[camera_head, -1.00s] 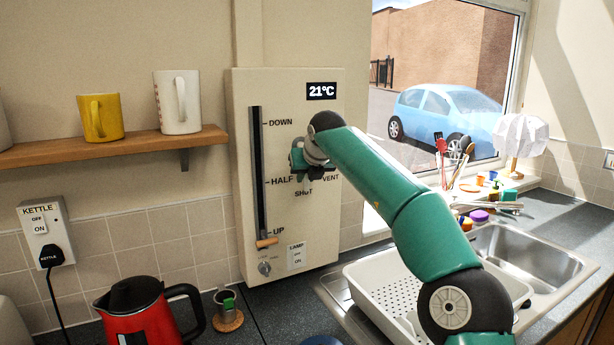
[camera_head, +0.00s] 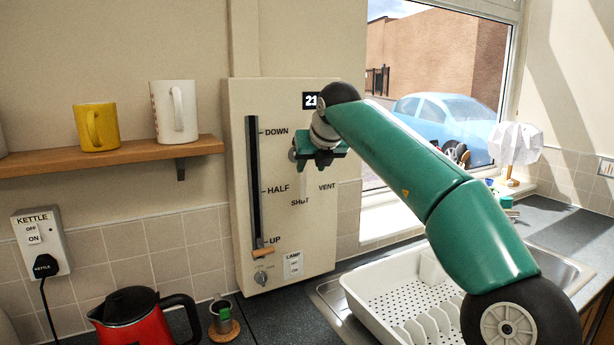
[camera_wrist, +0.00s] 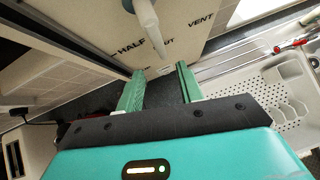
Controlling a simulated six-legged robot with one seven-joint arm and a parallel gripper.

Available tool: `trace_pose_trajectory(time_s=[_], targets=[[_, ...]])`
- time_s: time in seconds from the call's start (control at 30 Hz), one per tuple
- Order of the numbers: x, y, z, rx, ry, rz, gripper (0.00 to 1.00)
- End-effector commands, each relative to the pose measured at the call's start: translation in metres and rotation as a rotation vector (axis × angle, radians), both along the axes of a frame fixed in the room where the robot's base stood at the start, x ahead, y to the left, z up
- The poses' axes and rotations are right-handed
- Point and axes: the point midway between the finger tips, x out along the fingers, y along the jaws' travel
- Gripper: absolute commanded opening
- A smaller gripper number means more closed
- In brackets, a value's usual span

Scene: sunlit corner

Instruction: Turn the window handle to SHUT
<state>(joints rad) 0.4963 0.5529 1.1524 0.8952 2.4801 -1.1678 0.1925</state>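The window handle (camera_wrist: 147,22) is a pale lever on the cream wall panel (camera_head: 237,240). In the wrist view its tip lies over the first letters of SHUT, between the HALF and VENT labels. In the head view a pale part of the handle (camera_head: 303,183) shows just above SHUT; its upper part is hidden behind my gripper. My gripper (camera_wrist: 157,84) has its two green fingers apart with nothing between them. The handle's tip is beyond the fingertips, apart from them. In the head view my gripper (camera_head: 318,158) is in front of the panel, above SHUT.
A slider (camera_head: 263,252) sits near UP on the panel's left, above a knob and a lamp switch (camera_head: 293,265). A shelf (camera_head: 110,154) with mugs is left. A red kettle (camera_head: 130,320) and metal cup (camera_head: 220,315) stand below. A white dish rack (camera_head: 390,300) is beneath my arm.

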Motion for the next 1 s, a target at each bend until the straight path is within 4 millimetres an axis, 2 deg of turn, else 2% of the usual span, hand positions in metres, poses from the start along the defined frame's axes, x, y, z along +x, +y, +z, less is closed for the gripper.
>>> trace_pose_trajectory(time_s=[0.1,0.23,0.57,0.67,0.77,0.87,1.0], targets=[[-0.013,-0.003,0.014,0.000,-0.001,0.000,0.37],[-0.021,-0.005,0.021,0.000,0.000,0.000,0.37],[-0.022,-0.004,0.022,-0.002,-0.001,0.001,0.37],[-0.021,-0.001,0.025,-0.054,-0.037,-0.003,0.37],[-0.019,0.008,0.033,-0.210,-0.144,-0.006,0.37],[-0.020,0.022,0.051,-0.461,-0.317,0.016,0.37],[-0.035,0.050,0.081,-0.862,-0.573,0.125,0.37]])
